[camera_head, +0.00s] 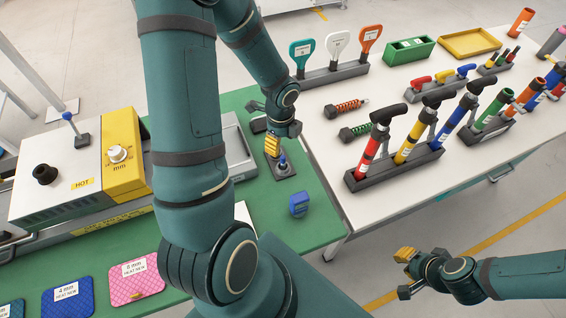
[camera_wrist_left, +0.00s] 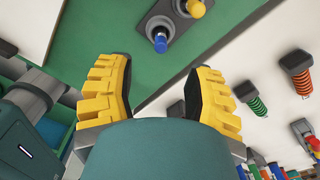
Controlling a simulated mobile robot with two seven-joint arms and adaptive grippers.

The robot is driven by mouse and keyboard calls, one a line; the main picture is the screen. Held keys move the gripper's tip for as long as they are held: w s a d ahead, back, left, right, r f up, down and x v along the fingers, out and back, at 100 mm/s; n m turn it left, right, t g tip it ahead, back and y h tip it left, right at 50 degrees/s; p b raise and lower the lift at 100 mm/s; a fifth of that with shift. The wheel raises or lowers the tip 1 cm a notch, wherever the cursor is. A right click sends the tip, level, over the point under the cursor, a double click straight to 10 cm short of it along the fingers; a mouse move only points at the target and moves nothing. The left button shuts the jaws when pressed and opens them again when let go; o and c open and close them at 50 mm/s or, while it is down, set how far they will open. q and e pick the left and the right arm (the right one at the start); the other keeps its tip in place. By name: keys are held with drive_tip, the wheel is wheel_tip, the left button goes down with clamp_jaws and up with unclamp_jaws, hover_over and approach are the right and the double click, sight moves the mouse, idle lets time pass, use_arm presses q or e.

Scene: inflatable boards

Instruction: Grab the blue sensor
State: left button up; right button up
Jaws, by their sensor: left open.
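A blue-topped sensor (camera_head: 283,160) stands upright on a dark grey base plate (camera_head: 286,173) on the green mat. It shows in the left wrist view (camera_wrist_left: 160,43) near the top, next to a yellow-topped one (camera_wrist_left: 195,8). My left gripper (camera_head: 272,146) is just behind it in the head view. In the left wrist view its ridged yellow fingers (camera_wrist_left: 161,82) are wide apart with nothing between them. The blue top lies beyond the fingertips, apart from them. My right gripper (camera_head: 405,258) hangs at the lower right, off the table; its finger gap is unclear.
A blue block (camera_head: 299,204) lies on the green mat in front of the plate. A yellow and white heater box (camera_head: 122,150) stands left.

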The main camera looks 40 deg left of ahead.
sight(283, 157)
use_arm(q)
wheel_tip(283, 157, down, 5)
drive_tip(key=shift+w+r+b, duration=0.1)
drive_tip(key=shift+b, duration=0.25)
drive_tip(key=shift+d+f+b, duration=0.15)
drive_tip(key=shift+f+b, duration=0.1)
drive_tip(key=shift+f, duration=1.25)
drive_tip(key=shift+d+f+b, duration=0.15)
drive_tip(key=shift+f+b, duration=0.1)
drive_tip(key=shift+f, duration=1.2)
clamp_jaws()
